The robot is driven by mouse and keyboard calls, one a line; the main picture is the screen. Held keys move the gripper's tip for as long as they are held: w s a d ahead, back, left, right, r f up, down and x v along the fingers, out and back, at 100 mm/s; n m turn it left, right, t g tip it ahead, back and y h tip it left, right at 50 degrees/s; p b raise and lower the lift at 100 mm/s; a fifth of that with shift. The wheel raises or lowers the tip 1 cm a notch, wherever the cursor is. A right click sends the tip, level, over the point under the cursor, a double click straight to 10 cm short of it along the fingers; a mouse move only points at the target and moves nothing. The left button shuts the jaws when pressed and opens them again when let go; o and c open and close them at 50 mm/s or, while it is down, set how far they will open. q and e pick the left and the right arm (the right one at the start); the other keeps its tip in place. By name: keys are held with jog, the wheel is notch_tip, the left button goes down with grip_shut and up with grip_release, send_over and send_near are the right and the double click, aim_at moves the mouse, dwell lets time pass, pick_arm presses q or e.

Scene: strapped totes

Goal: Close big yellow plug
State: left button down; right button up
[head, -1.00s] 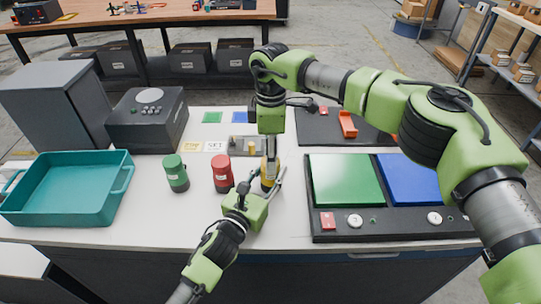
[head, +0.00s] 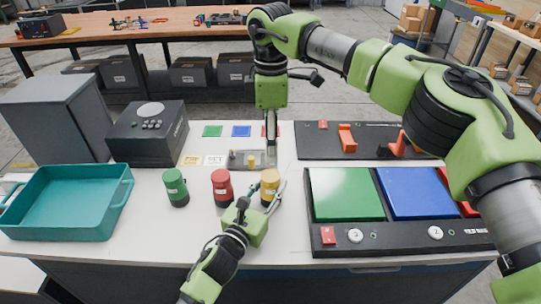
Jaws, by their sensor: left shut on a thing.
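The big yellow plug (head: 270,180), a yellow cylinder with a dark base, stands upright on the white table. My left gripper (head: 266,199) reaches it from the front and is shut on it, with one finger showing along its right side. The fingers hide part of its lower body. My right gripper (head: 271,155) points down above and behind the plug, apart from it. Its fingers show edge-on, so their opening is unclear. Similar red (head: 221,182) and green (head: 174,184) cylinders stand upright to the left.
A grey tray (head: 236,165) with a small yellow peg (head: 251,160) lies behind the plug. A teal bin (head: 70,205) and dark box (head: 148,138) are at left. A black panel with green (head: 346,193) and blue (head: 415,190) plates is at right.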

pick_arm(q)
jog(key=c, duration=1.4)
grip_release()
jog(key=shift+o, duration=0.2)
pick_arm(e)
jog(key=shift+r, duration=0.95)
pick_arm(q)
jog(key=v, duration=1.2)
